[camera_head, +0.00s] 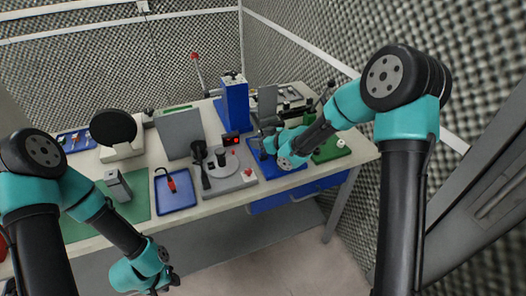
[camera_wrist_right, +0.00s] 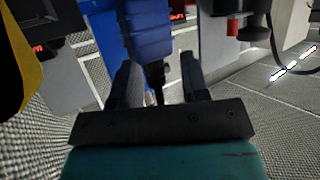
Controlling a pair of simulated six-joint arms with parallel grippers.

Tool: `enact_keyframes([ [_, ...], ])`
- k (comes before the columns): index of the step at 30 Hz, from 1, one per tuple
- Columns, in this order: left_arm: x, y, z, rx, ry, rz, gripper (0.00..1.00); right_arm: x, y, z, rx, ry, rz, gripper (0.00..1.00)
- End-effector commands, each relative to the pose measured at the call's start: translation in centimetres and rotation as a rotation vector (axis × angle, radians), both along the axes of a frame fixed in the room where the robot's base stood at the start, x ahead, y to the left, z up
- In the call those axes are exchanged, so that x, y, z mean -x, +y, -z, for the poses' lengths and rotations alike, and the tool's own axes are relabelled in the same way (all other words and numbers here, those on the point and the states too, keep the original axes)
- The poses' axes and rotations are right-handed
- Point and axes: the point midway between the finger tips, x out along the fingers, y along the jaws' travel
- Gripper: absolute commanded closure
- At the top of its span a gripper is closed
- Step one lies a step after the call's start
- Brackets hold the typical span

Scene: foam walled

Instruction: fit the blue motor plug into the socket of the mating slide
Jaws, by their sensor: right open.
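My right gripper (camera_head: 264,152) is over the blue mat (camera_head: 282,168) on the right half of the bench. In the right wrist view its two dark fingers (camera_wrist_right: 158,88) are apart. A ribbed blue body (camera_wrist_right: 148,32) with a dark narrow end (camera_wrist_right: 156,80) shows beyond and between the fingers; it may be the blue motor plug, and I see no clear grip on it. I cannot make out the mating slide or its socket for certain. My left gripper (camera_head: 160,288) hangs low in front of the bench, away from the parts; its jaws are too small to read.
A tall blue block (camera_head: 235,106) and a grey upright plate (camera_head: 267,102) stand behind the right gripper. A small display (camera_head: 230,140) with red digits is left of it. A blue tray (camera_head: 175,190) holds a red-handled tool. The floor in front is clear.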

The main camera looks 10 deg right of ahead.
Motion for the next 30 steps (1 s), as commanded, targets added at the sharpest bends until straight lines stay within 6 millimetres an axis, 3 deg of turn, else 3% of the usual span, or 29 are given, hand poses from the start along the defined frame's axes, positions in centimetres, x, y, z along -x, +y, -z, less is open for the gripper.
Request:
enact_keyframes([
  [13, 0.00, 0.00, 0.00, 0.000, 0.000, 0.000, 0.64, 0.03, -0.04, 0.01, 0.000, 0.000, 0.000, 0.59],
  [25, 0.00, 0.00, 0.00, 0.000, 0.000, 0.000, 0.64, 0.03, -0.04, 0.01, 0.000, 0.000, 0.000, 0.98],
  [30, 0.00, 0.00, 0.00, 0.000, 0.000, 0.000, 0.64, 0.03, -0.04, 0.00, 0.000, 0.000, 0.000, 1.00],
])
